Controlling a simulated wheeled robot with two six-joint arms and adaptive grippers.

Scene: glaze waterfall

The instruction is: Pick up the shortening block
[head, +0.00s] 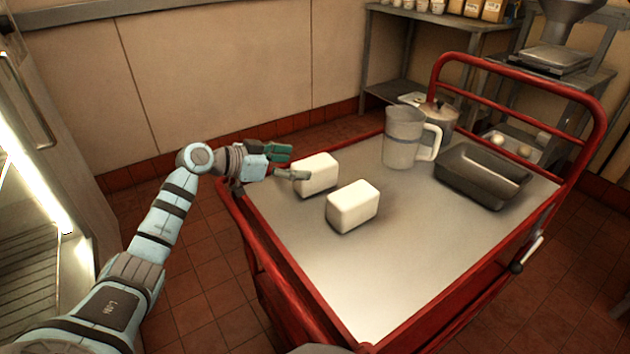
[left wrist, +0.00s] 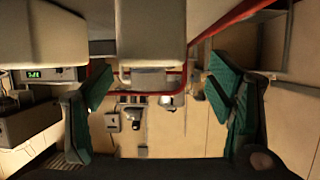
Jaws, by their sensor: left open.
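Two white, round-edged blocks that look alike stand on the cart top (head: 400,245). The far block (head: 316,174) is toward the cart's left edge; the near block (head: 353,206) is closer to me and to its right. I cannot tell by looks which is shortening. My left gripper (head: 287,163) is open and empty just left of the far block, pointing at it. In the left wrist view, which looks upside down, the far block (left wrist: 151,32) is ahead between the green fingers (left wrist: 165,92), and the near block (left wrist: 42,32) is off to the left. My right gripper is not in view.
A clear pitcher (head: 404,138), a lidded pot (head: 440,116) and a dark pan (head: 482,176) stand toward the cart's far side. The red rail (head: 517,70) rises at its far end. The cart's near right part is clear. Steel shelving (head: 440,22) stands behind.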

